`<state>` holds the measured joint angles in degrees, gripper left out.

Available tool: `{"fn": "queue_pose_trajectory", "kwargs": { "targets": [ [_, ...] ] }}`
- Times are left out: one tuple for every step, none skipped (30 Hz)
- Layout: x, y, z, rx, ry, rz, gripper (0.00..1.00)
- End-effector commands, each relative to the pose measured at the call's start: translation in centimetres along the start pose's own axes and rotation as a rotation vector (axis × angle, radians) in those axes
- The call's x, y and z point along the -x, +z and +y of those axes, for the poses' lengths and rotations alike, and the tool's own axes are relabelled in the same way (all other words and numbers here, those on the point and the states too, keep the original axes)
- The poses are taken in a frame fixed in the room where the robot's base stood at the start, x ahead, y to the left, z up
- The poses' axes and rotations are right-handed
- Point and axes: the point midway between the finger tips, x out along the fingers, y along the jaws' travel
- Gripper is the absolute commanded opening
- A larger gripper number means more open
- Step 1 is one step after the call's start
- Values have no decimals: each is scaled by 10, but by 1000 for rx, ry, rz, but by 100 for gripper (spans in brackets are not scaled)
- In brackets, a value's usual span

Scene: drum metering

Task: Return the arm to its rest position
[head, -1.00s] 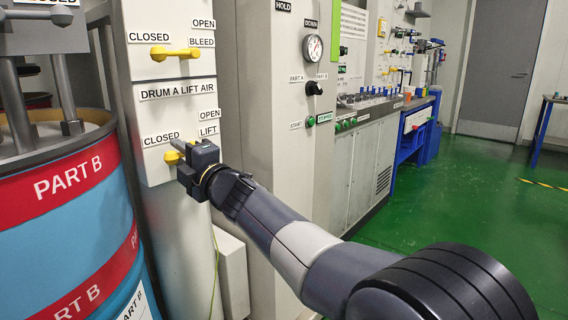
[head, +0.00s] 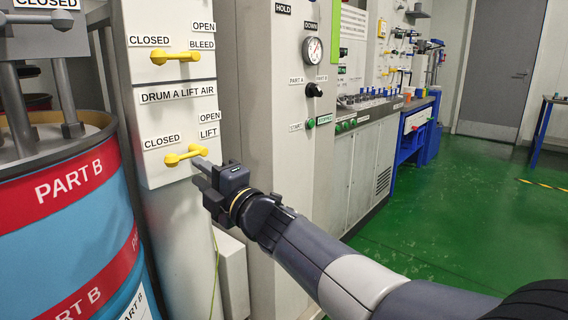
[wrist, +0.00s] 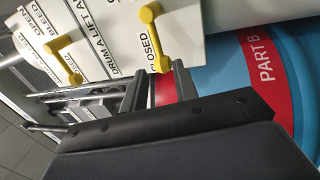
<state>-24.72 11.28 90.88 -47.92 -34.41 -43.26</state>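My gripper (head: 200,174) is in front of the DRUM A LIFT AIR panel (head: 150,112), just right of and below the yellow lift handle (head: 187,155). Its two fingers are apart with nothing held between them. The lift handle lies roughly level, between the CLOSED and OPEN LIFT labels. In the wrist view the fingers (wrist: 164,72) point at the lower end of the lift handle (wrist: 154,38), with a gap between them. My arm reaches out from the lower right of the head view.
A blue and red PART B drum (head: 75,215) stands at the left. Green floor (head: 440,215) lies open at the right.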

Motion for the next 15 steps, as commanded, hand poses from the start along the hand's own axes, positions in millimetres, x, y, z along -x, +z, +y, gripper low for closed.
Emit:
{"fn": "queue_pose_trajectory", "kwargs": {
  "targets": [
    [9, 0, 2, 1, 0, -1, 28],
    [14, 0, 2, 1, 0, -1, 28],
    [20, 0, 2, 1, 1, 0, 28],
    [25, -1, 1, 1, 0, 0, 28],
    [24, -1, 0, 1, 0, 1, 28],
    [14, -1, -2, 0, 0, 4, 28],
    [8, -1, -2, 0, 0, 4, 28],
    [3, -1, -2, 0, 0, 3, 28],
    [-4, -1, -2, 0, 0, 3, 28],
    [-9, 0, -2, 0, 0, 2, 28],
    [-14, 0, -2, -1, -1, 1, 28],
    [-20, 0, -2, -1, 0, 2, 28],
    [-25, 0, -2, 0, 0, 1, 28],
    [-29, 0, -2, 0, -1, 0, 28],
    [-36, 1, -1, 0, 0, -1, 28]
  ]
}}
